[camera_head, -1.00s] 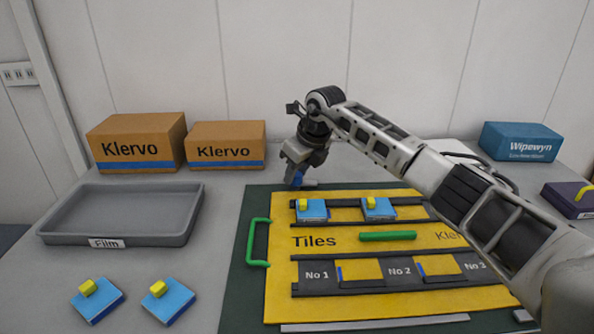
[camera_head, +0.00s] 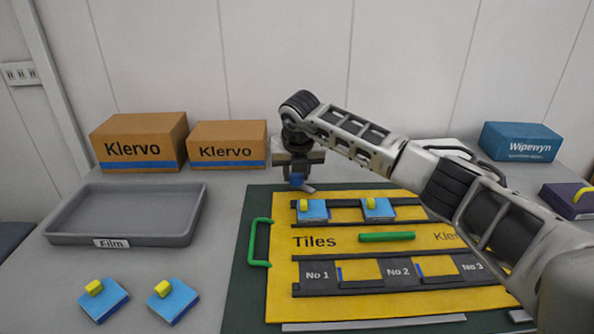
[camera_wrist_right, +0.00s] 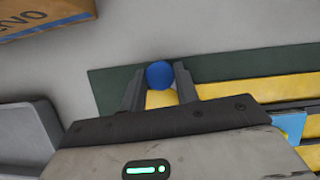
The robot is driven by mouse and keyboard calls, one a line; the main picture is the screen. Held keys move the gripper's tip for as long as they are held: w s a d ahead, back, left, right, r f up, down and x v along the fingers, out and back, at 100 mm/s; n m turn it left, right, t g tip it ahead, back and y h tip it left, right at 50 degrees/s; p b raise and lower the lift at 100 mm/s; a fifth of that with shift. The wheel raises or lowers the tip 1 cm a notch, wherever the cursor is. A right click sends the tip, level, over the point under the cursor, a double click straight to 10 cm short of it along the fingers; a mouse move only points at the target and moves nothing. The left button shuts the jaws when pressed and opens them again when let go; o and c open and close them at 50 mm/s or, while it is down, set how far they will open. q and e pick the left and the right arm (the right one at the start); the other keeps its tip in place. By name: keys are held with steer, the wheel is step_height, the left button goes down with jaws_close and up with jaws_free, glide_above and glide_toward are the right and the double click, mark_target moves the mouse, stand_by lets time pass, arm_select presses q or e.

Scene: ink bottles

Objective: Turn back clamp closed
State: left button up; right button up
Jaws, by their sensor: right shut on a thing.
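The back clamp shows at the back left edge of the yellow Tiles board (camera_head: 282,255), with a blue knob (camera_head: 296,180) and a short grey bar (camera_head: 308,188) beside it. My right gripper (camera_head: 296,176) is above it, pointing down, with its fingers around the knob. In the right wrist view the round blue knob (camera_wrist_right: 160,75) sits between the two fingertips, and my right gripper (camera_wrist_right: 159,82) is shut on it. The gripper partly hides the clamp. My left gripper is not in view.
Two blue tiles with yellow knobs (camera_head: 313,211) (camera_head: 379,209) sit in the board's back row. A green handle (camera_head: 258,243) is at the board's left. The grey Film tray (camera_head: 125,238), two loose blue tiles (camera_head: 104,302) (camera_head: 173,302) and Klervo boxes (camera_head: 140,143) (camera_head: 227,145) stand left.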

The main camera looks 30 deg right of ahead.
steer(key=m, duration=0.2)
steer(key=m+g+h, duration=0.1)
steer(key=m, duration=0.1)
steer(key=shift+w+a+m+h+b, duration=0.1)
steer(key=shift+m+h+b, duration=0.2)
steer(key=shift+m+b, duration=0.1)
steer(key=shift+w+m+g+h+b, duration=0.1)
steer(key=shift+m+g+h+b, duration=0.25)
steer(key=shift+m, duration=0.95)
steer(key=shift+m+g+h+b, duration=0.1)
steer(key=shift+m+g+h, duration=0.25)
steer(key=shift+m, duration=0.95)
steer(key=shift+r, duration=0.1)
steer(key=o, duration=1)
steer(key=shift+c, duration=0.2)
steer(key=v, duration=1.6)
steer(key=shift+w, duration=0.2)
